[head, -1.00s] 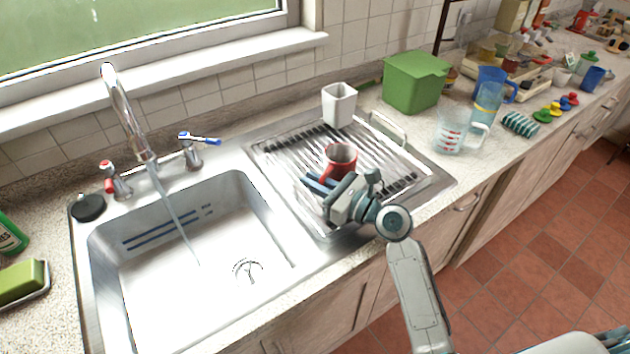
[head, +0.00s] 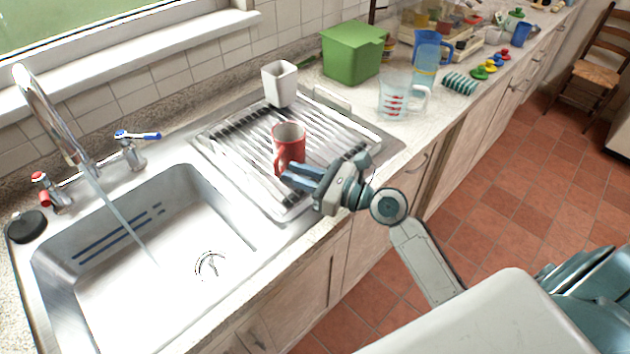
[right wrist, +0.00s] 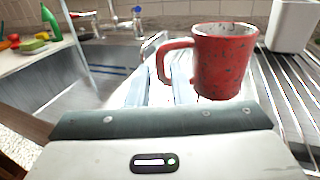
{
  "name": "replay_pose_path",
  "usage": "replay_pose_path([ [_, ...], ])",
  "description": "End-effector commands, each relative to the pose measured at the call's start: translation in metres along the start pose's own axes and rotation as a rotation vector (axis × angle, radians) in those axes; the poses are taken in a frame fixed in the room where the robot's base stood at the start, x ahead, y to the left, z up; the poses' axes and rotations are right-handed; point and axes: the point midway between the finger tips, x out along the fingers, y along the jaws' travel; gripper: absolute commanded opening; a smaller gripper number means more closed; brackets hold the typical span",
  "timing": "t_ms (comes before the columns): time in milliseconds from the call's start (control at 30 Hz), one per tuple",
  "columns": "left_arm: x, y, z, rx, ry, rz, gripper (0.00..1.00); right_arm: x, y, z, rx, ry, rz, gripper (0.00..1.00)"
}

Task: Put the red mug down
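The red mug (head: 289,147) stands upright on the ridged metal draining rack (head: 235,160) beside the sink, its handle towards the front left. It also shows in the right wrist view (right wrist: 226,62), just ahead of the fingers with its handle at the left. My right gripper (head: 292,177) is at the mug's near side, low by the handle. Its blue fingers look parted with a gap between them, and they do not appear to clasp the mug. Whether a finger touches the handle cannot be told. My left gripper is not in view.
A white cup (head: 280,85) stands behind the mug at the rack's far edge. A green box (head: 350,55) and a clear measuring jug (head: 396,98) are to the right. The sink (head: 150,240) with running water lies left. Bare rack surrounds the mug.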

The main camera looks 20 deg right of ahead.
Motion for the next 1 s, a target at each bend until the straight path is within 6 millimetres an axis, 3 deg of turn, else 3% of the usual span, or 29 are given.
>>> replay_pose_path([
  [100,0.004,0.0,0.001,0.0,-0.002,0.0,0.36,-0.017,0.0,-0.002,-0.004,0.004,0.002,0.2],
  [333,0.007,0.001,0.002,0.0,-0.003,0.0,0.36,-0.036,0.0,-0.001,-0.001,0.002,0.001,0.2],
  [1000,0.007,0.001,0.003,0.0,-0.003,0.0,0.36,-0.04,0.0,0.0,0.0,0.0,0.001,0.2],
])
